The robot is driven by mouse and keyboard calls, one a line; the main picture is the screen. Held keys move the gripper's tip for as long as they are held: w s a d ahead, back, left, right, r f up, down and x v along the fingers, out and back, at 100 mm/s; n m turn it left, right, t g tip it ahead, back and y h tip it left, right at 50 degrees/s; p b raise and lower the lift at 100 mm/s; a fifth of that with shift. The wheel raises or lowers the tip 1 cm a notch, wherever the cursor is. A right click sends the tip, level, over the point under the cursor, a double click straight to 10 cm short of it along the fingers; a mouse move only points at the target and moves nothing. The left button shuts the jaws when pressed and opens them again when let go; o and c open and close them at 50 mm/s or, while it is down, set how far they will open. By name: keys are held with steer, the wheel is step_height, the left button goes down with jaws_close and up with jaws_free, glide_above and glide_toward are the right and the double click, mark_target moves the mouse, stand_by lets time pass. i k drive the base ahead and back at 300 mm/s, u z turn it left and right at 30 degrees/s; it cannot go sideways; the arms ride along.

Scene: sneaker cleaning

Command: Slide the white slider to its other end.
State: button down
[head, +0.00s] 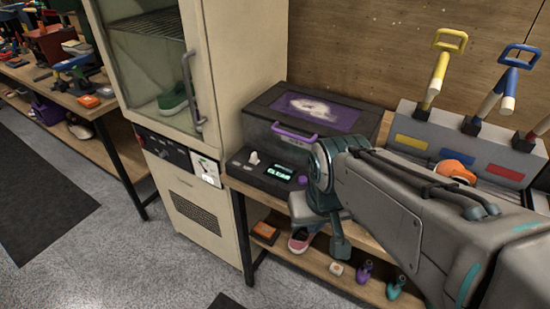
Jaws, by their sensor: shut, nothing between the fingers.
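A small white piece (254,158), which looks like the white slider, stands up at the left of the dark control panel (262,182). That panel is on the front of a black box with a purple handle. The slider's track is too small to make out. My gripper (340,247) hangs below my wrist, in front of the bench edge, right of and nearer than the panel. It is shut and empty, well apart from the slider. My arm hides the right part of the panel and the bench beside it.
A lit green display (279,172) and a purple knob (302,180) are right of the slider. A tall cream cabinet (195,215) stands close on the left. A shoe (299,241) and bottles are on the lower shelf.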

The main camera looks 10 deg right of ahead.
mark_target(253, 160)
steer(key=z, duration=0.05)
steer(key=k, duration=1.15)
steer(key=u, duration=0.65)
steer(key=i, duration=1.35)
steer(key=z, duration=0.8)
